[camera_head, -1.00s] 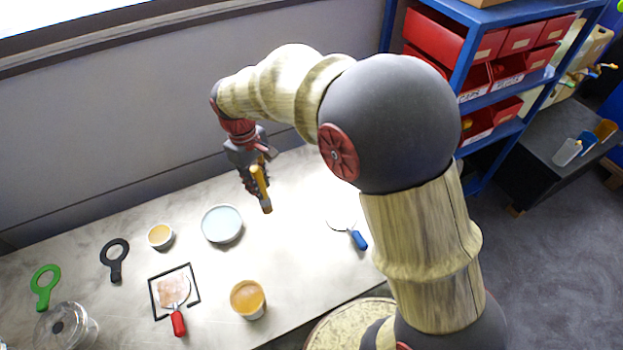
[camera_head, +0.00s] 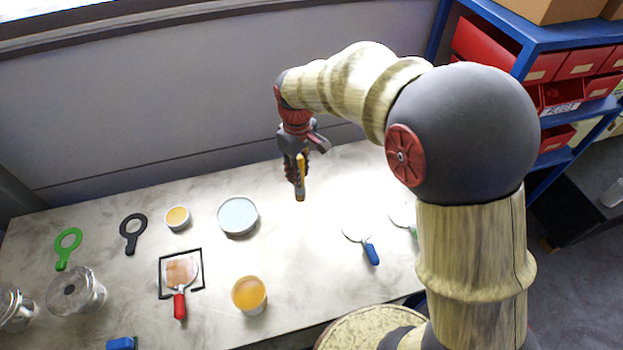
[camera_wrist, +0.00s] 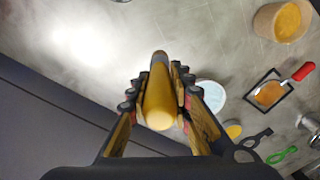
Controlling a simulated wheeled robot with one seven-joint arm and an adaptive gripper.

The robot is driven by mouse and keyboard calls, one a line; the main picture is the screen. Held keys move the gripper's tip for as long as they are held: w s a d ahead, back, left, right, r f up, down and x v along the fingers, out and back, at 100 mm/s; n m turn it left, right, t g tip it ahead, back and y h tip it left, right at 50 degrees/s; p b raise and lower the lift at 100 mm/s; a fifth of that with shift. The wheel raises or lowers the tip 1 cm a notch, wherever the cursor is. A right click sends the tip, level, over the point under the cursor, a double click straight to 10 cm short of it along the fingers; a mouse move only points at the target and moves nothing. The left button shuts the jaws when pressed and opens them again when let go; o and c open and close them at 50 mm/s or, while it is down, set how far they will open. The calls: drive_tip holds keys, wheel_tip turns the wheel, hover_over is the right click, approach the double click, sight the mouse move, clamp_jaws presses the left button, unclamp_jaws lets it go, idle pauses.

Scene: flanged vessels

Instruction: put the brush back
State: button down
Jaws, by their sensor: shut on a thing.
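My gripper (camera_head: 298,165) is shut on the brush (camera_head: 300,184), which has a yellow-orange handle and a darker brownish lower end. The brush hangs roughly upright above the back of the table, to the right of the pale blue round dish. In the wrist view the brush (camera_wrist: 159,100) lies between the two fingers of my gripper (camera_wrist: 158,90), its rounded yellow end towards the camera. I cannot tell which place belongs to the brush.
The table holds a pale blue dish (camera_head: 238,215), a small orange cup (camera_head: 177,217), a larger orange tub (camera_head: 249,294), a blue-handled tool (camera_head: 371,253), black (camera_head: 133,232) and green (camera_head: 67,246) ring-ended tools, and a flanged vessel (camera_head: 76,290).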

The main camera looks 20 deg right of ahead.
drive_tip(key=w+d+f+b, duration=0.1)
drive_tip(key=w+d+f, duration=0.5)
drive_tip(key=w+f, duration=0.4)
drive_tip(key=shift+w+d+f+b, duration=0.15)
drive_tip(key=shift+f+b, duration=0.25)
drive_tip(key=shift+f, duration=0.75)
drive_tip(key=c, duration=1.6)
unclamp_jaws()
drive_tip(key=shift+f, duration=0.1)
